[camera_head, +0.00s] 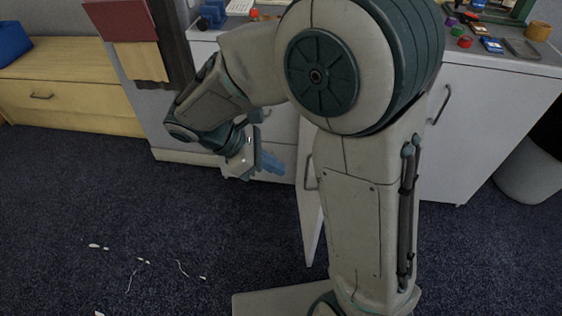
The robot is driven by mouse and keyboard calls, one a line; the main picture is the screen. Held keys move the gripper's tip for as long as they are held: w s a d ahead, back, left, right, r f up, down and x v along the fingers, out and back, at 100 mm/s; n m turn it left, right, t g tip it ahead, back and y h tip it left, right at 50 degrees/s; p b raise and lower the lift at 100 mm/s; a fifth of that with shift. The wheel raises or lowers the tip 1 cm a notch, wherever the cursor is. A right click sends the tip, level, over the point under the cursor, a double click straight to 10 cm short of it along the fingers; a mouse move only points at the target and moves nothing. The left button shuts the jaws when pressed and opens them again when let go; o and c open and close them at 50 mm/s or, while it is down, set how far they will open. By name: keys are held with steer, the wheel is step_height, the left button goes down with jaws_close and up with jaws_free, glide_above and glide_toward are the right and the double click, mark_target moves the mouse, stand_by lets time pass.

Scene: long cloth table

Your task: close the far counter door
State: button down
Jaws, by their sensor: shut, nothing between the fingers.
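A white counter door (307,215) stands swung open from the white counter (490,125), jutting toward me. Its handle shows on it, and my own arm hides its right part. Another white counter door, with a dark handle (441,104), is at the right and looks flush with the front. My gripper (277,166) has blue fingers and is shut and empty. In the picture it is just left of the open door, in front of the counter's lower front. I cannot tell whether it touches anything.
A wooden drawer unit (70,85) with a blue bag (12,42) is at the left. Small items and a tray (522,48) lie on the counter top. A grey bin (530,165) stands at the right. White scraps (98,246) lie on the otherwise clear dark carpet.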

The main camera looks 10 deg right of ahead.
steer(key=d+f+b, duration=0.3)
steer(key=d+f, duration=0.2)
steer(key=d, duration=0.4)
steer(key=shift+s+b, duration=0.3)
steer(key=shift+s, duration=0.05)
